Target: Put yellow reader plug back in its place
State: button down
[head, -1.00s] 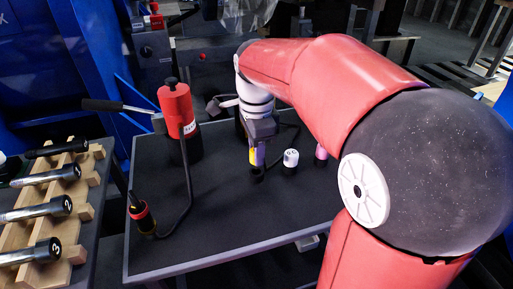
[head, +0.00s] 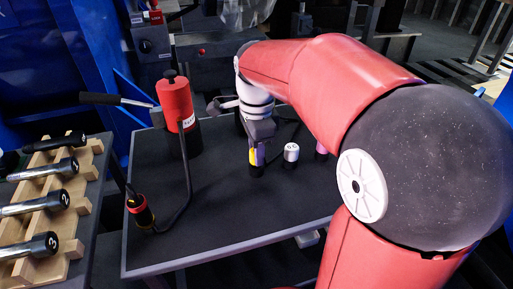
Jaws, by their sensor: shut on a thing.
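The yellow reader plug (head: 253,157) shows as a small yellow patch with a purple side, low under my gripper (head: 259,143). My gripper is shut on it above the dark table, near its middle. The fingers and the arm hide most of the plug. A dark round base shows directly below the plug; I cannot tell whether the plug is seated in it or only above it.
A white-capped cylinder (head: 291,152) stands just right of the gripper, and a purple piece (head: 321,152) farther right. A red cylinder with a lever (head: 175,103) and a red-and-black cable end (head: 140,211) stand left. The table's (head: 235,215) front is clear. A wooden rack (head: 72,248) holds numbered tools.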

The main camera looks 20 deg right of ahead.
jog(key=shift+f+b, duration=0.3)
jog(key=shift+f, duration=0.25)
jog(key=c, duration=1)
grip_release()
jog(key=shift+c, duration=0.2)
notch_tip(320, 180, up, 8)
jog(key=shift+f+p, duration=0.15)
jog(key=shift+p, duration=0.5)
